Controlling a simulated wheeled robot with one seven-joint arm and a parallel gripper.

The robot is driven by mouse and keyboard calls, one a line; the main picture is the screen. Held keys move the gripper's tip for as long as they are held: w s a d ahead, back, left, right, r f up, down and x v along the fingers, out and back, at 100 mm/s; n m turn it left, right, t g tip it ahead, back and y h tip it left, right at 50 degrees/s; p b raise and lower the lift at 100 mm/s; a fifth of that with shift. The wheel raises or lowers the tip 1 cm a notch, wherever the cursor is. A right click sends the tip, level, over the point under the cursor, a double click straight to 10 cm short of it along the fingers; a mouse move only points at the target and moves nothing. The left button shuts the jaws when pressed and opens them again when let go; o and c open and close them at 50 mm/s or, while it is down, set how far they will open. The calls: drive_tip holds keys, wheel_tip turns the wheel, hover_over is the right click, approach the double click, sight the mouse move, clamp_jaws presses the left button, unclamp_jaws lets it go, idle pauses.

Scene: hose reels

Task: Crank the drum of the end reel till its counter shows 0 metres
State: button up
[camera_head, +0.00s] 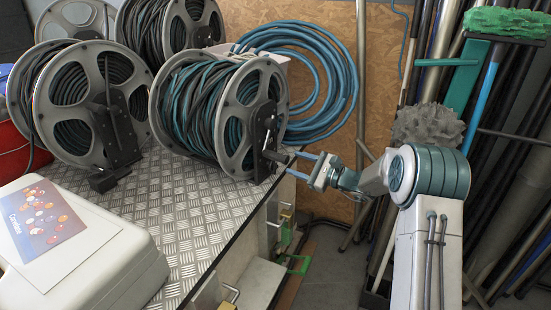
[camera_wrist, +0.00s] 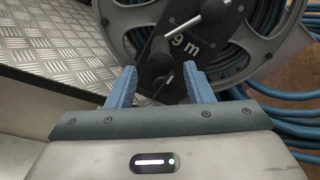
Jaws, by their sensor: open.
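The end reel (camera_head: 272,80) stands at the corner of the chequer-plate bench, wound with dark and teal hose. Its grey flange also shows in the wrist view (camera_wrist: 262,65). A black plate on its face carries the counter (camera_wrist: 187,45), which reads 9 m; a digit before the 9 may be hidden. A silver crank handle (camera_wrist: 204,15) shows just above the counter, and a small metal part shows lower on the plate. My gripper (camera_head: 293,164) is open in front of this reel. In the wrist view its blue fingers (camera_wrist: 160,80) stand apart with nothing visibly held.
Other hose reels (camera_head: 75,100) stand to the left on the bench (camera_head: 190,200). A pale case (camera_head: 110,260) with a leaflet is at the front left. Coiled blue hose (camera_head: 340,80) hangs behind the end reel. Poles and brooms lean at right.

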sight(275, 156)
drive_tip(key=x, duration=0.8)
drive_tip(key=shift+w+a, duration=0.2)
drive_tip(key=shift+a, duration=0.15)
clamp_jaws()
